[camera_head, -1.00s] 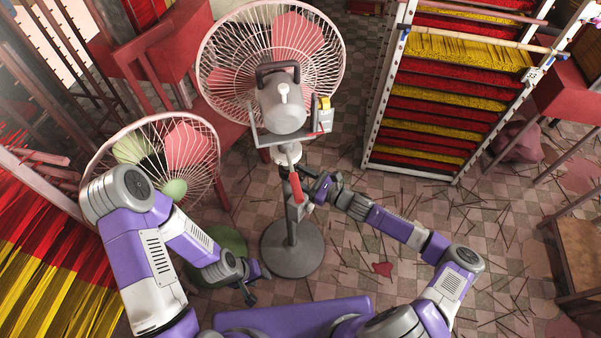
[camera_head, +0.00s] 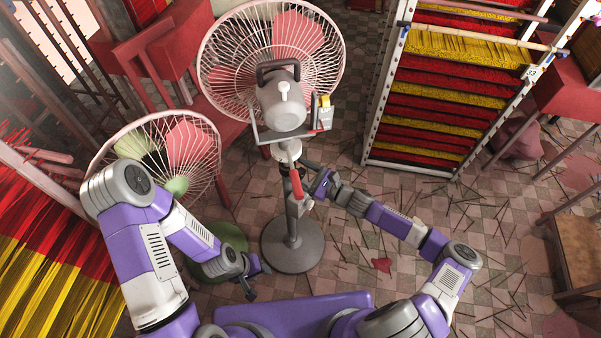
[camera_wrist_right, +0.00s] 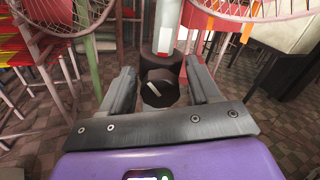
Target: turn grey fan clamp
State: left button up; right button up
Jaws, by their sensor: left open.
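The grey fan clamp shows in the right wrist view as a dark grey collar with a round knob (camera_wrist_right: 158,89), which has a light mark on its face. It sits on the pole of the large standing fan (camera_head: 293,226). My right gripper (camera_wrist_right: 160,72) is open, with one finger on each side of the knob and gaps visible between. In the head view my right gripper is beside the pole, just below the fan's motor; the clamp is hard to make out there. My left gripper (camera_head: 256,278) is open and empty, low, left of the fan's round base.
A smaller fan (camera_head: 160,155) stands at the left. A rack (camera_head: 430,95) of red and yellow incense is at the back right. Red and yellow bundles (camera_head: 45,255) lie at the left. Thin sticks are scattered on the tiled floor (camera_head: 440,220).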

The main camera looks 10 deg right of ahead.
aim_at(303, 174)
jog(key=shift+f, duration=0.15)
jog(key=shift+d, duration=0.15)
jog(key=p+v, duration=0.1)
jog(key=v, duration=0.5)
jog(key=shift+s+d+p, duration=0.1)
jog(key=shift+p, duration=0.25)
pick_arm(q)
jog(key=shift+r, duration=0.9)
pick_arm(e)
jog(key=shift+s+d, duration=0.35)
jog(key=shift+d, duration=0.05)
